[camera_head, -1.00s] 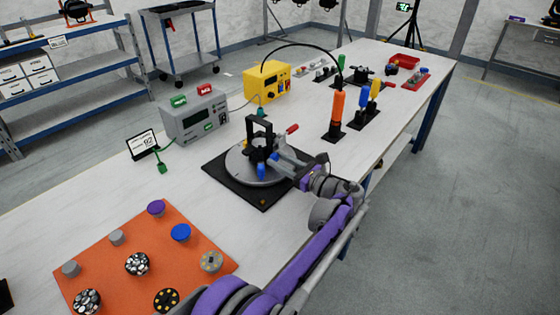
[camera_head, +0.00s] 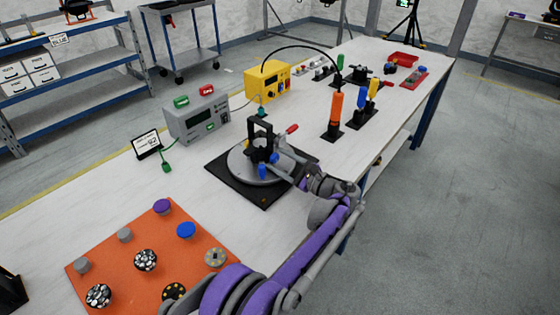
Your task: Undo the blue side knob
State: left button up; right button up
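A black clamp fixture (camera_head: 261,132) stands on a round grey turntable (camera_head: 242,168), which sits on a black square base plate (camera_head: 264,198). A blue knob (camera_head: 262,171) shows low on the fixture's near side. A smaller blue part shows just above and right of it; I cannot tell whether it belongs to the same knob. A red-tipped handle (camera_head: 292,129) sticks out to the right.
An orange board (camera_head: 130,290) with several knobs lies at the near left. A grey meter box (camera_head: 197,121) and a yellow box (camera_head: 268,82) stand behind the turntable. Orange (camera_head: 336,110) and blue (camera_head: 361,103) upright tools stand beyond it. White tabletop is bare around the base plate.

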dwell(0.3)
pick_arm(q)
jog(key=p+v, duration=0.1)
jog(key=v, duration=0.9)
jog(key=shift+s+d, duration=0.2)
jog(key=shift+d, duration=0.1)
jog(key=m+b, duration=0.1)
jog(key=m, duration=0.2)
jog(key=shift+d+f+m+b, duration=0.1)
jog(key=shift+m+b, duration=0.2)
jog(key=shift+m, duration=0.6)
jog(key=shift+w+a, duration=0.15)
jog(key=shift+a, duration=0.1)
jog(key=b+x, duration=0.1)
jog(key=x, duration=0.9)
jog(key=shift+a+b, duration=0.1)
jog(key=shift+b, duration=0.2)
